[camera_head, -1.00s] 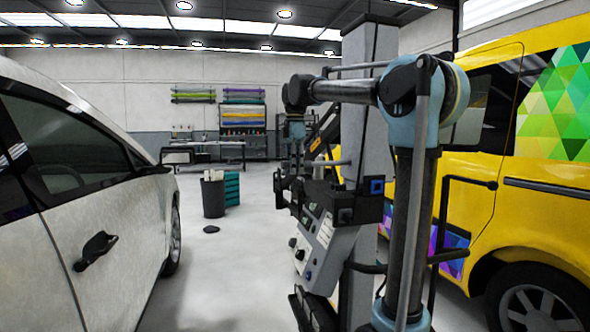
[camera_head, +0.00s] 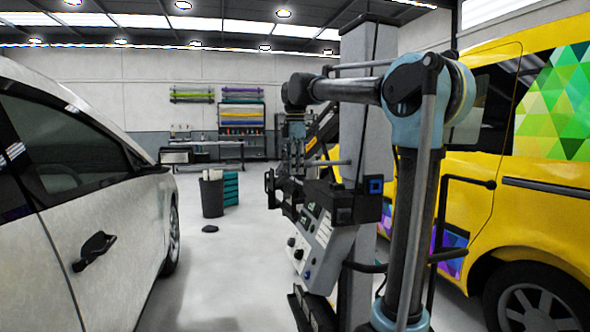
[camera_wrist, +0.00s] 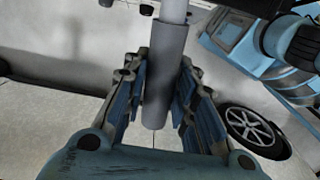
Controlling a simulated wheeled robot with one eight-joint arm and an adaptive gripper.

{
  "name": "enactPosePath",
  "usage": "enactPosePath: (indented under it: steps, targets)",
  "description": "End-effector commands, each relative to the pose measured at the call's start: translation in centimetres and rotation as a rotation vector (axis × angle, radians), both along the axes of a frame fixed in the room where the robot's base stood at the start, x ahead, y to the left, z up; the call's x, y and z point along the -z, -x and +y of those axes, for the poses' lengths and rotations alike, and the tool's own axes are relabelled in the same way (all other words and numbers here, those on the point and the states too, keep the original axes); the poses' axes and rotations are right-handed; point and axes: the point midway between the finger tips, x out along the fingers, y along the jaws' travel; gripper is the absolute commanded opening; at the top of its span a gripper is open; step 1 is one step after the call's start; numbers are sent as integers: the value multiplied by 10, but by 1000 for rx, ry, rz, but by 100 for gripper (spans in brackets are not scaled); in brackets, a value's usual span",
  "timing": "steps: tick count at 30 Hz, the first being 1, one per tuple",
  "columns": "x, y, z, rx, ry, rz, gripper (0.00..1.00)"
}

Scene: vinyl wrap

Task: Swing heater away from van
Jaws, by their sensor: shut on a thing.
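The heater stand shows as a grey upright column (camera_head: 365,130) with a tilted grey control box (camera_head: 313,240) low on its left side. It stands in front of the yellow van (camera_head: 530,200), on the van's left in the head view. In the wrist view a grey sleeve (camera_wrist: 166,75) on a paler rod lies between the fingers of my gripper (camera_wrist: 160,88), which is shut on it. In the head view the hand is small and partly lost among dark heater parts, so its exact contact there is hidden.
A white car (camera_head: 70,190) stands close on the left. Open floor (camera_head: 230,265) lies between it and the heater. A dark bin (camera_head: 212,195), teal crates (camera_head: 231,188) and a small dark object (camera_head: 210,229) are farther back. A workbench (camera_head: 205,155) lines the rear.

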Motion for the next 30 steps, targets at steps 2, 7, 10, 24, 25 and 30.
enactPosePath:
  steps: [2,7,10,24,25,30]
  targets:
    - [-1,2,2,-1,-4,1,2]
    - [-1,3,1,-1,-4,0,2]
    - [-1,4,1,-1,-4,0,2]
    - [-1,11,-1,-1,-3,3,2]
    - [-1,12,-2,-1,-3,3,2]
    - [-1,13,-2,-1,-4,2,3]
